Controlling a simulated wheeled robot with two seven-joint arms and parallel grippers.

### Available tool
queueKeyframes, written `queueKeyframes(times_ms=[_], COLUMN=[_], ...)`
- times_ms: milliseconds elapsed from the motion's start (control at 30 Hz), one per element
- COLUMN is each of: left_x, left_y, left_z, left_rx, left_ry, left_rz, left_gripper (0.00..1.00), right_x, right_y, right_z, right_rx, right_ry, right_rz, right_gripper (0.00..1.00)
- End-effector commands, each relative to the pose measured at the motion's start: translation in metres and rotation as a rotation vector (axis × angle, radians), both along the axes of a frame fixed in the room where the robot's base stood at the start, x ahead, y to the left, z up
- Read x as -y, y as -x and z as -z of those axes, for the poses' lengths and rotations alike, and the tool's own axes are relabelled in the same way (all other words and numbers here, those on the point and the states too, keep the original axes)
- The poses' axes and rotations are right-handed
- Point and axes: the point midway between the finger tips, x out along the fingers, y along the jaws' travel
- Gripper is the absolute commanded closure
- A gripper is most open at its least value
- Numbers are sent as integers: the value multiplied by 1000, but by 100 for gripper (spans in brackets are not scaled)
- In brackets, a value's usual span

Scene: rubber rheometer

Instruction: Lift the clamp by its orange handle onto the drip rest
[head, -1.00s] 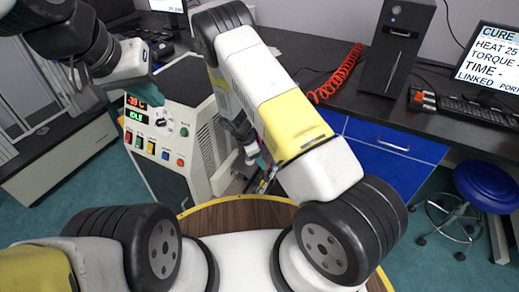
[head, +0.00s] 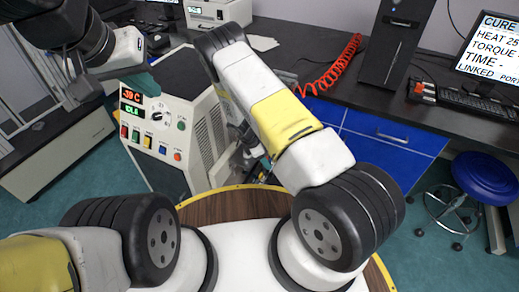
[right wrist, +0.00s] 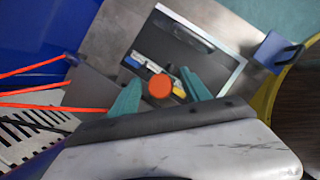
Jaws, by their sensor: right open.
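The orange handle (right wrist: 159,86) shows as a round orange end in the right wrist view, between the two teal fingertips of my right gripper (right wrist: 161,80). The gripper is open around it, and I cannot tell whether the fingers touch it. Blue and yellow parts (right wrist: 152,68), seemingly of the clamp, lie behind the handle over a dark framed recess (right wrist: 192,38). In the head view my right arm hides most of this area. I cannot make out the drip rest for certain. My left gripper (head: 112,86) looks open and empty, in front of the control cabinet.
The control cabinet (head: 162,150) with lit displays stands at left centre. A dark bench (head: 430,115) with blue drawers (head: 375,150) and a red coiled hose (head: 335,72) is at right. A blue stool (head: 487,178) stands at far right. A blue block (right wrist: 277,50) sits near the plate's edge.

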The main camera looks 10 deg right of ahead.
Motion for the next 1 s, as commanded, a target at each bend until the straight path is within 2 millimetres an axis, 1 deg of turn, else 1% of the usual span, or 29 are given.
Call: queueKeyframes(times_ms=[33,167,200,267,300,1000], left_x=[0,0,0,0,0,0], left_y=[0,0,0,0,0,0], left_z=[0,0,0,0,0,0], left_rx=[0,0,0,0,0,0], left_ry=[0,0,0,0,0,0], left_rz=[0,0,0,0,0,0], left_gripper=[100,100,100,100,100,100], right_x=[0,0,0,0,0,0], right_y=[0,0,0,0,0,0], right_z=[0,0,0,0,0,-1], right_rx=[0,0,0,0,0,0], right_ry=[0,0,0,0,0,1], right_rz=[0,0,0,0,0,0], right_gripper=[51,76,84,96,100,100])
